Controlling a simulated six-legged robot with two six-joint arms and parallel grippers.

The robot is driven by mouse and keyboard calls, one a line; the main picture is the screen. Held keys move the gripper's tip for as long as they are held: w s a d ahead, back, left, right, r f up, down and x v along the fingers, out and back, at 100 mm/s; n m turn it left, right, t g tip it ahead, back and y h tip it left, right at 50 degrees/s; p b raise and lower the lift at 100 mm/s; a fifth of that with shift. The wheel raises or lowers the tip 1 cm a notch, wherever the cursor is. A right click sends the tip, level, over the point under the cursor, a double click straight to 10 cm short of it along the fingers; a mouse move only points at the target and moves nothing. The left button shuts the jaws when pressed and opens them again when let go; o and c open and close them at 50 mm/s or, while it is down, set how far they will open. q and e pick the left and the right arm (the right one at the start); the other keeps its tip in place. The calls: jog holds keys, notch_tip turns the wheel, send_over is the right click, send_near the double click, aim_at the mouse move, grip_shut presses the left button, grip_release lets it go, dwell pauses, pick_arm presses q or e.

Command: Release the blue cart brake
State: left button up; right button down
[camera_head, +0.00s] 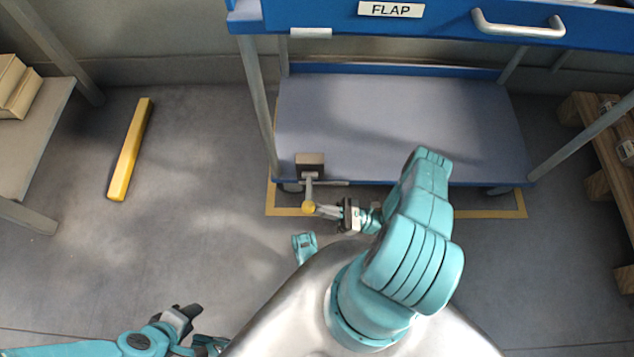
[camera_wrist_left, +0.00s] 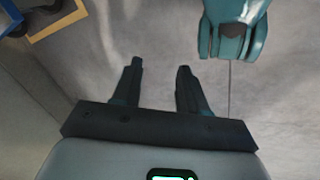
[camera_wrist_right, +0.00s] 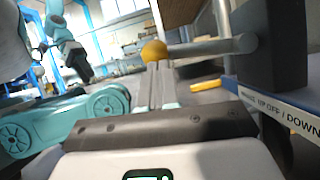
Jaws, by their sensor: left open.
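The blue cart (camera_head: 400,32) stands at the back, with a grey lower shelf (camera_head: 400,120). Its brake lever (camera_head: 309,188) comes from a dark block (camera_head: 310,160) at the shelf's front left and ends in a yellow knob (camera_head: 308,208). In the right wrist view, the knob (camera_wrist_right: 154,50) is at the tips of my right gripper (camera_wrist_right: 158,75), whose fingers are close together with the knob beyond them. Whether they touch it I cannot tell. In the head view, my right gripper (camera_head: 327,211) is right of the knob. My left gripper (camera_wrist_left: 158,70) is open and empty, away from the cart.
A printed label (camera_wrist_right: 290,115) on the shelf edge mentions up, off and down. A yellow bar (camera_head: 130,150) lies on the floor at left. A grey table (camera_head: 38,135) stands at far left and a wooden pallet (camera_head: 600,150) at right. Yellow tape (camera_head: 490,213) borders the cart.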

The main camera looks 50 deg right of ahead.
pick_arm(q)
jog(key=shift+s+d+r+p, duration=0.15)
jog(key=shift+s+r+p, duration=0.1)
jog(key=shift+r+p, duration=0.25)
jog(key=shift+s+d+r+p, duration=0.15)
jog(key=shift+s+r+p, duration=0.15)
jog(key=shift+r, duration=0.2)
pick_arm(e)
jog(key=shift+s+d+r+m+t+h, duration=0.1)
jog(key=shift+r+m+t+h, duration=0.25)
jog(key=shift+r+m+h, duration=0.65)
jog(key=shift+s+a+r+m+t+h, duration=0.1)
jog(key=shift+r+m+t+h, duration=0.35)
jog(key=shift+m, duration=1.1)
jog(key=shift+d+r+m+t+h, duration=0.1)
jog(key=shift+r+m+t+h, duration=0.1)
jog(key=shift+r+m+h, duration=0.8)
pick_arm(q)
jog(key=shift+d+r, duration=0.15)
pick_arm(e)
jog(key=shift+w+m, duration=0.1)
jog(key=shift+m, duration=0.65)
jog(key=shift+d, duration=0.1)
